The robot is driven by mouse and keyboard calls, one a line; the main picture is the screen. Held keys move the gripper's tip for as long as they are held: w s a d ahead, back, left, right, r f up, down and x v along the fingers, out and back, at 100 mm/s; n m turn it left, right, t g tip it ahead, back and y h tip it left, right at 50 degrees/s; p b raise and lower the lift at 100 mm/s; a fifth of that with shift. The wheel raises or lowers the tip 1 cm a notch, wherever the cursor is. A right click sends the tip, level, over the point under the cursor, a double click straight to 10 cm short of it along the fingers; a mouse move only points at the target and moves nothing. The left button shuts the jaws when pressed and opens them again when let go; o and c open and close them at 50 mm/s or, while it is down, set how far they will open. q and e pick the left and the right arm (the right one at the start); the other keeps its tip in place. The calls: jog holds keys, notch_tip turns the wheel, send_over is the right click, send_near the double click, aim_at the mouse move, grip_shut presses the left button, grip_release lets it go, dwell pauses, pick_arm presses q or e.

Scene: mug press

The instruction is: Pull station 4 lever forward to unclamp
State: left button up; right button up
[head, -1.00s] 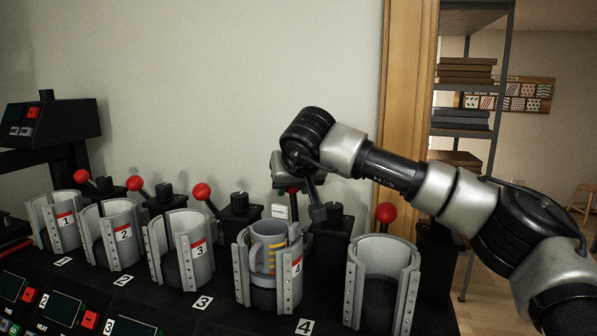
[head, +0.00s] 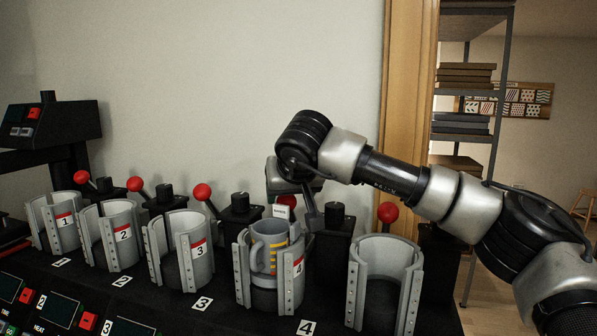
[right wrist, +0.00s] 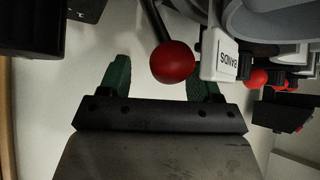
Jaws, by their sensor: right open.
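Station 4's clamp (head: 241,268) is a grey split cup, with a grey mug (head: 259,260) with yellow marks standing in it. Its lever has a red ball knob (head: 286,202), partly covered by my gripper and a small white tag (head: 280,212) in the head view. My right gripper (head: 299,205) is at that lever, behind the mug. My left gripper is out of view.
Clamps 1 (head: 62,222), 2 (head: 108,240) and 3 (head: 181,252) stand to the left with red-knobbed levers. Another empty clamp (head: 385,285) stands close on the right, its red-knobbed lever (head: 388,212) behind it. A wall lies behind the press.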

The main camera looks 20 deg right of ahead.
jog(key=shift+d+r, duration=0.1)
jog(key=r+p, duration=0.2)
jog(key=r, duration=0.1)
jog(key=s+r+p, duration=0.1)
jog(key=r+p, duration=0.1)
jog(key=r, duration=0.1)
jog(key=shift+s+p, duration=0.15)
jog(key=shift+p, duration=0.25)
jog(key=shift+s+r, duration=0.1)
jog(key=shift+p+v, duration=0.65)
jog(key=shift+v, duration=2.35)
jog(key=shift+r, duration=0.1)
